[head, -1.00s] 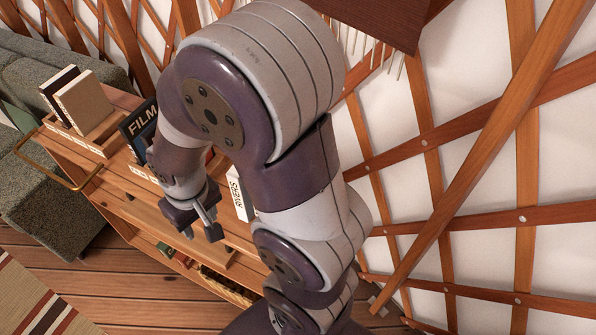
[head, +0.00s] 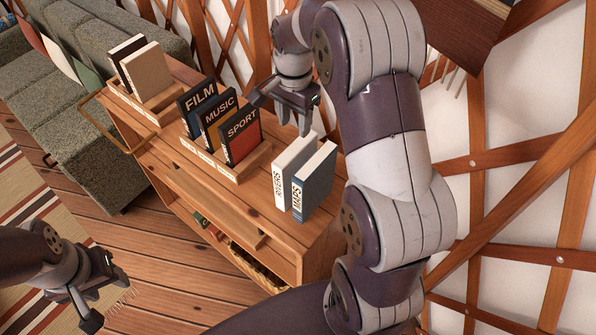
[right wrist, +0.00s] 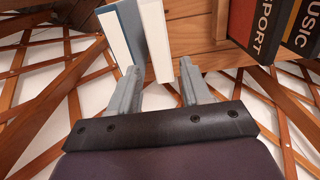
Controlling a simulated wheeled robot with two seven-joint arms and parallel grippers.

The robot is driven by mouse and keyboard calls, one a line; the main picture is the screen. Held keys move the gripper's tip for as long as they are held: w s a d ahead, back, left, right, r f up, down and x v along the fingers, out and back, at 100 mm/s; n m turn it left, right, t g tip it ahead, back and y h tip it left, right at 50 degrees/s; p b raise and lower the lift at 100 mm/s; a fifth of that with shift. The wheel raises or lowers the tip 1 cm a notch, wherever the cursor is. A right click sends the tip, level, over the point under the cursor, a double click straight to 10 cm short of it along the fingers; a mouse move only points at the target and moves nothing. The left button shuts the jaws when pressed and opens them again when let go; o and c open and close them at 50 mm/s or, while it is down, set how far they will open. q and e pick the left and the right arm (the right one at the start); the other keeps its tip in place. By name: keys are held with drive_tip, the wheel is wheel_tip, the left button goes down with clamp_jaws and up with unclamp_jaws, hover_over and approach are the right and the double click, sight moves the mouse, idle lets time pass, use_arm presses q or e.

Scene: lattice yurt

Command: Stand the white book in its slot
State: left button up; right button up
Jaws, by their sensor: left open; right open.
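The white book (head: 291,172), with RIVERS on its spine, stands upright on the wooden shelf top, close beside the blue MAPS book (head: 316,185). My right gripper (head: 293,124) is open and empty, just behind and above the white book. In the right wrist view the white book (right wrist: 155,40) lies ahead, roughly between the open fingers (right wrist: 160,85), with the blue book to its left. A wooden rack (head: 232,172) holds the FILM, MUSIC and SPORT books; I cannot make out an empty slot in it. My left gripper (head: 100,298) is open and empty, low at left.
A second rack (head: 150,115) at the shelf's far end holds a black book and a beige book (head: 148,72). A grey sofa (head: 95,85) stands left of the shelf. The lattice wall (head: 500,160) is close on the right. The shelf's front strip is clear.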

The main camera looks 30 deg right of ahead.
sight(295, 148)
wheel_tip(295, 148, down, 11)
drive_tip(key=p, duration=0.3)
drive_tip(key=shift+d+f, duration=0.1)
drive_tip(key=shift+f, duration=0.2)
use_arm(q)
drive_tip(key=shift+a+r, duration=0.1)
drive_tip(key=shift+r, duration=0.75)
use_arm(e)
clamp_jaws()
